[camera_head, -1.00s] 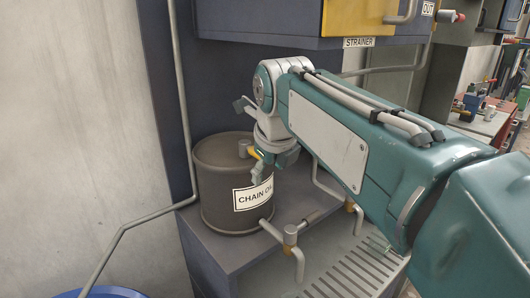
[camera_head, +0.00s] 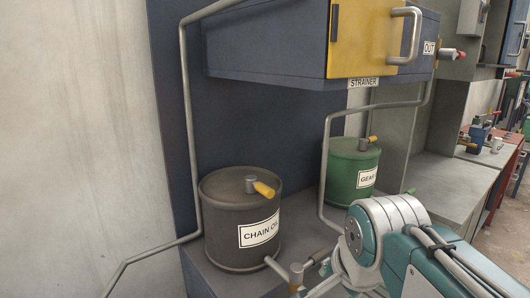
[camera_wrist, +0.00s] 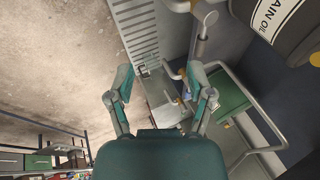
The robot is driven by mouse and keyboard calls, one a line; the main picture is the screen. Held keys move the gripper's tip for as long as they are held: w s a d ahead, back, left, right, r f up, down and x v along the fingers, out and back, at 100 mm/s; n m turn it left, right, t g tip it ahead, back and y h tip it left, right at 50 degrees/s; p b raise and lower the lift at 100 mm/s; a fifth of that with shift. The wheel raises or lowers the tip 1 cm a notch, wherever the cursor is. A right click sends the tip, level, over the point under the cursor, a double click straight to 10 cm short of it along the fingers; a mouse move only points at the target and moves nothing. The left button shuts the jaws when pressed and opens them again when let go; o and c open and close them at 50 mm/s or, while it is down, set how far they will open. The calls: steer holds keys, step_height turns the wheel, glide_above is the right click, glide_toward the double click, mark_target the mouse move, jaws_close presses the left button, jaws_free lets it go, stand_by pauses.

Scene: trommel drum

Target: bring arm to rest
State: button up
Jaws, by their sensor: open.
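My gripper (camera_wrist: 161,85) shows in the wrist view with its two teal fingers spread apart and nothing between them. In the head view only part of my teal and white arm shows at the lower right; the gripper itself is out of that picture. The dark chain oil drum (camera_head: 240,222) stands on the ledge left of my arm, its yellow-handled cap on top. Its labelled side also shows at the upper right of the wrist view (camera_wrist: 291,32). The arm is apart from the drum's top.
A green drum labelled gear (camera_head: 352,172) stands farther back behind a bent pipe. The blue and yellow strainer cabinet (camera_head: 300,45) hangs above the ledge. Pipes (camera_head: 188,120) run along the left wall. A red bench (camera_head: 487,190) with small items is at the right.

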steer(key=s+d+f+n, duration=0.3)
steer(key=s+f+n, duration=0.5)
steer(key=n, duration=0.3)
steer(key=shift+d, duration=0.4)
